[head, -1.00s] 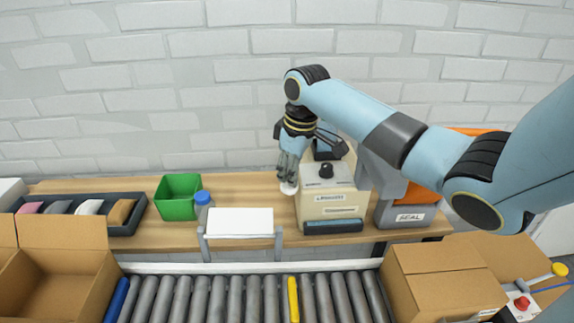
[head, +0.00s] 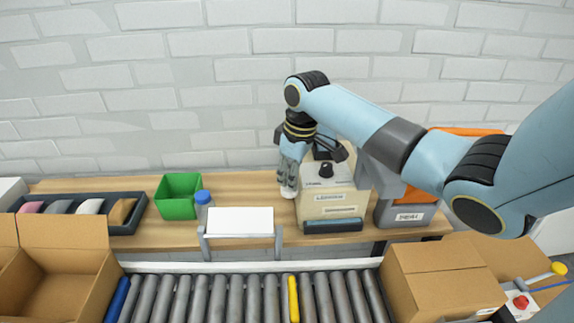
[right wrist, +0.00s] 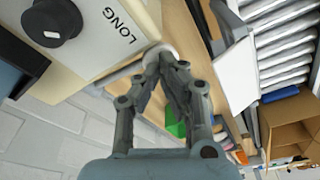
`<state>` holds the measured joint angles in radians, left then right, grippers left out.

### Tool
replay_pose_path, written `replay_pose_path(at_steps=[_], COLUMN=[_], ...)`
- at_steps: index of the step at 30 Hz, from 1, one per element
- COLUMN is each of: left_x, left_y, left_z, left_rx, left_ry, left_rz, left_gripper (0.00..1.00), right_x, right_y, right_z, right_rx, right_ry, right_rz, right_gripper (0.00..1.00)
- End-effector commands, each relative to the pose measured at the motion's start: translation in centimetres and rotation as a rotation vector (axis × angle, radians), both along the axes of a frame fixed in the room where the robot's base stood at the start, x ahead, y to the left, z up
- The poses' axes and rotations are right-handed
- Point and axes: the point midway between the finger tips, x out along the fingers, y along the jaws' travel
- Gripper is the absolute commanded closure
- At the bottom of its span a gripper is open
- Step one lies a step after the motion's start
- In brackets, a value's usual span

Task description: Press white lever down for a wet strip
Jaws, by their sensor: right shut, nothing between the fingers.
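The cream tape dispenser (head: 328,203) stands on the wooden bench, with a black knob (head: 326,170) on its top and a dark slot at its front. The white lever (head: 289,193) shows as a rounded white end at the dispenser's left side. My right gripper (head: 289,182) is shut and empty, pointing down with its fingertips at the lever's end, seemingly touching it. In the right wrist view, the fingertips (right wrist: 162,58) meet just before the pale round lever end (right wrist: 158,51), which they partly cover. A "LONG" marking shows beside the black knob (right wrist: 52,20). My left gripper is out of view.
A white-topped stand (head: 239,221), a blue-capped bottle (head: 203,205) and a green bin (head: 178,196) stand left of the dispenser. A grey and orange sealer (head: 405,210) is close on its right.

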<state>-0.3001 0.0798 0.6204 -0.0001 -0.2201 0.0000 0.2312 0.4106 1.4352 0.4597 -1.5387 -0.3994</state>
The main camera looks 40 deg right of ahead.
Motion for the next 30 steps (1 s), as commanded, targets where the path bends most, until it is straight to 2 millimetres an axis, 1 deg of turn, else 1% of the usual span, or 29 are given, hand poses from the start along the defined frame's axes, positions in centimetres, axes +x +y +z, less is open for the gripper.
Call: replay_pose_path(at_steps=[9,23,30], left_x=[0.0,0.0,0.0], left_y=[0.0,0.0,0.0], left_z=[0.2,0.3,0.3], left_rx=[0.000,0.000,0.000], left_ry=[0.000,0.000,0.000], left_rz=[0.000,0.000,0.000], left_gripper=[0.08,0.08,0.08], right_x=[-0.3,-0.3,-0.4], right_y=[0.2,0.2,0.3], right_z=[-0.9,-1.1,-1.8], right_rx=[0.001,0.001,0.000], right_ry=[0.003,0.001,0.002], right_rz=[0.000,0.000,0.000], right_gripper=[1.00,1.00,1.00])
